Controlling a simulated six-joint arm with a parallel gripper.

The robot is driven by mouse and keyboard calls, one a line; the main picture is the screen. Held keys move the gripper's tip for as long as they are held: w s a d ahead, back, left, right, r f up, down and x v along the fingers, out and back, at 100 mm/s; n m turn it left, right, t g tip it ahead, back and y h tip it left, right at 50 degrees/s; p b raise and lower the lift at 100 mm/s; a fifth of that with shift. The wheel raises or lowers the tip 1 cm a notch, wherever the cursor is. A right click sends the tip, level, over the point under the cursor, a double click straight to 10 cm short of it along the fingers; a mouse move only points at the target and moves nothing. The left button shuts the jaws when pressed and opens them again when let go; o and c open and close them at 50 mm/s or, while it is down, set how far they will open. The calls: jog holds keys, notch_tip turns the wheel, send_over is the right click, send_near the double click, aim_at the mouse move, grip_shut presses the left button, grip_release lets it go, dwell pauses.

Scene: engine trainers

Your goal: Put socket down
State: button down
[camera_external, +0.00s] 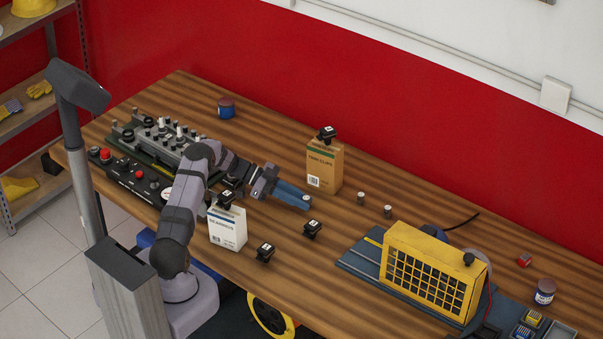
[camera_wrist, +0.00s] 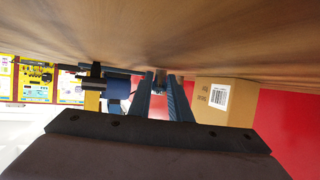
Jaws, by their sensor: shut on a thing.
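My gripper (camera_external: 305,202) reaches out low over the middle of the table, with its blue fingers pointing right. In the wrist view, its two dark fingers (camera_wrist: 160,82) are shut on a small socket (camera_wrist: 159,77) at their tips. The socket is mostly hidden between the fingers, and I cannot tell whether it touches the table. Two small metallic cylinders (camera_external: 361,198) and (camera_external: 387,211), which look like sockets, stand on the wooden table (camera_external: 330,255) to the right of my gripper.
A tan carton (camera_external: 325,167) with a black part on top stands behind my gripper. A white carton (camera_external: 228,229) and two black parts (camera_external: 312,228) and (camera_external: 265,251) are in front. A yellow-grilled unit (camera_external: 432,268) stands right. Bare wood lies around the cylinders.

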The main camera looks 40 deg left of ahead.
jog(key=shift+s+f, duration=0.1)
jog(key=shift+f, duration=0.25)
jog(key=shift+s+d+f+b, duration=0.1)
jog(key=shift+s+f+b, duration=0.05)
jog(key=shift+f+b, duration=0.2)
jog(key=c, duration=1.6)
grip_release()
jog(key=shift+c, duration=0.2)
jog(key=shift+r+p, duration=0.35)
jog(key=shift+r, duration=0.2)
jog(key=b+v, duration=0.3)
jog(key=v, duration=0.8)
jog(key=shift+a+r, duration=0.4)
jog(key=shift+a, duration=0.1)
